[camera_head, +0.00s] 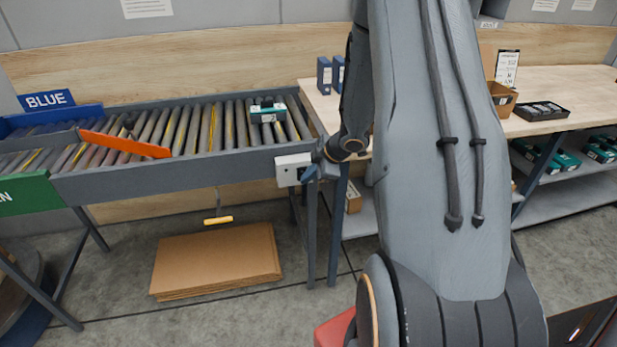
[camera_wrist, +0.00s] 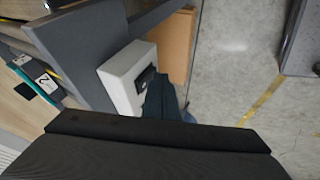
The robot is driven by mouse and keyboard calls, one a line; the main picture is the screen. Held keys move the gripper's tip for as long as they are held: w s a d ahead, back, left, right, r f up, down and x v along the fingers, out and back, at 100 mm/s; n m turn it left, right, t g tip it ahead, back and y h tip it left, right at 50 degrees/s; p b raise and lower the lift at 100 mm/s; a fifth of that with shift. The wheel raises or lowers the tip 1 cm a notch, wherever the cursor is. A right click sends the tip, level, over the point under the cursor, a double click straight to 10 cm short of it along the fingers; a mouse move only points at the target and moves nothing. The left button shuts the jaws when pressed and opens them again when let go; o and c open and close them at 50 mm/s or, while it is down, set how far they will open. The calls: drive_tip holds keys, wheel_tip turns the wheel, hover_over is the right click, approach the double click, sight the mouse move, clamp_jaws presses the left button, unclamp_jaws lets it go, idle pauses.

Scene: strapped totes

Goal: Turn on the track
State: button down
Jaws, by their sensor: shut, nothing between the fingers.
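The track is a roller conveyor (camera_head: 190,168) with a grey frame, at the left in the head view. A white switch box (camera_head: 291,168) is fixed to the right end of its front rail. The box also shows in the wrist view (camera_wrist: 122,82), with a dark switch (camera_wrist: 146,78) on its face. My gripper (camera_head: 309,174) is shut and empty, its tip right at the box's face. In the wrist view my gripper (camera_wrist: 162,95) overlaps the switch's edge; I cannot tell whether it touches. A teal and white box (camera_head: 267,112) sits on the rollers.
A workbench (camera_head: 545,112) stands at the right.

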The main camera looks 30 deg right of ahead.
drive_tip(key=shift+w+f+p, duration=0.25)
drive_tip(key=shift+f+p, duration=0.1)
drive_tip(key=shift+p, duration=0.4)
drive_tip(key=shift+r, duration=0.15)
